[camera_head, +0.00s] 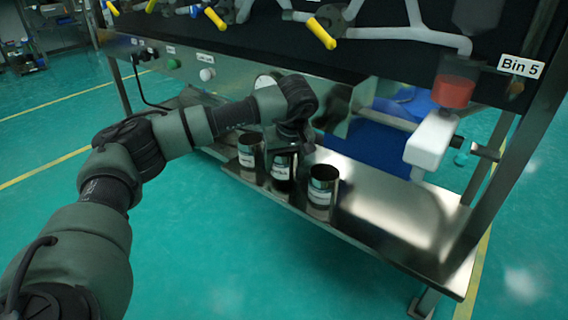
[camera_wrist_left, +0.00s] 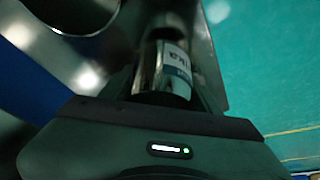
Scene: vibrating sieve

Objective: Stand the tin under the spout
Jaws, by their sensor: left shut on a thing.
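Three shiny metal tins with white labels stand in a row on the steel shelf: a left tin (camera_head: 249,160), a middle tin (camera_head: 282,172) and a right tin (camera_head: 321,193). My left gripper (camera_head: 291,150) reaches down over the middle tin and is shut on it. In the left wrist view the held tin (camera_wrist_left: 172,72) sits upright between the fingers, its label partly showing. The fingers are mostly hidden in the head view. A white spout (camera_head: 432,140) hangs over the shelf at the right, below a container of red material. My right gripper is not in view.
The steel shelf (camera_head: 400,215) is bare right of the tins, under the white spout. A frame post (camera_head: 510,150) bounds it at the right, beside the "Bin 5" sign (camera_head: 522,66). A steel box front with buttons (camera_head: 206,74) overhangs the shelf's left part.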

